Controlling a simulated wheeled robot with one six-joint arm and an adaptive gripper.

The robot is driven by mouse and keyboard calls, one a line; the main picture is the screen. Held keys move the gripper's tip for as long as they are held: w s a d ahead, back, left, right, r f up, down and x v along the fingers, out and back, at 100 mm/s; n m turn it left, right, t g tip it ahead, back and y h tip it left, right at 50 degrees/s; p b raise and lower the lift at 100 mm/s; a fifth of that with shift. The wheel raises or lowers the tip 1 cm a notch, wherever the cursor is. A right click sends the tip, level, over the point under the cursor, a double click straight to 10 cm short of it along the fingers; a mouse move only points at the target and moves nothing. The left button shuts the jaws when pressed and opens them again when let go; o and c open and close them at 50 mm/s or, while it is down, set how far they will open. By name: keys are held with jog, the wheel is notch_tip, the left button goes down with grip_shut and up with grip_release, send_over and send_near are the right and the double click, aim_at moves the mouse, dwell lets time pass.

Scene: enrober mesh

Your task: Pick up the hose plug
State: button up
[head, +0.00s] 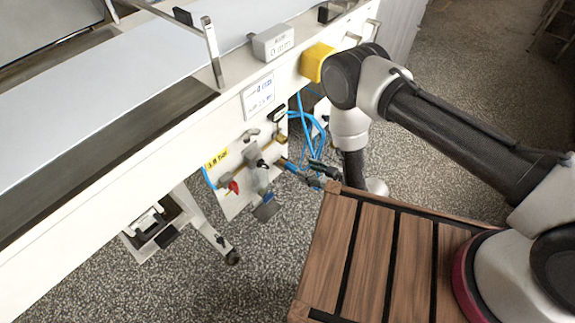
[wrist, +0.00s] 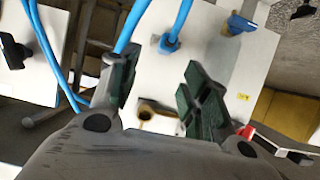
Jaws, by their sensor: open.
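My gripper (wrist: 158,78) is open, with dark green finger pads and nothing held between them. In the head view my gripper (head: 318,175) is low beside the machine's valve panel, just past the wooden deck. I cannot say for certain which part is the hose plug. A brass fitting (wrist: 157,112) shows low between my fingers in the wrist view, apart from the pads. A blue hose fitting (wrist: 169,42) sits on the white panel beyond the fingertips. Another blue fitting (wrist: 237,25) is on the panel at the upper right.
Blue hoses (head: 308,122) hang beside the white panel (head: 240,190), which carries grey valve parts and a red knob (head: 233,187). A yellow box (head: 316,62) sticks out above, near my arm. The wooden deck (head: 335,245) is close below. Speckled floor lies open behind.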

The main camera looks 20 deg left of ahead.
aim_at(294, 168)
jog(key=x, duration=0.3)
jog(key=f+x, duration=0.1)
jog(key=x, duration=0.3)
jog(key=shift+s+a, duration=0.1)
jog(key=shift+s, duration=0.05)
grip_shut()
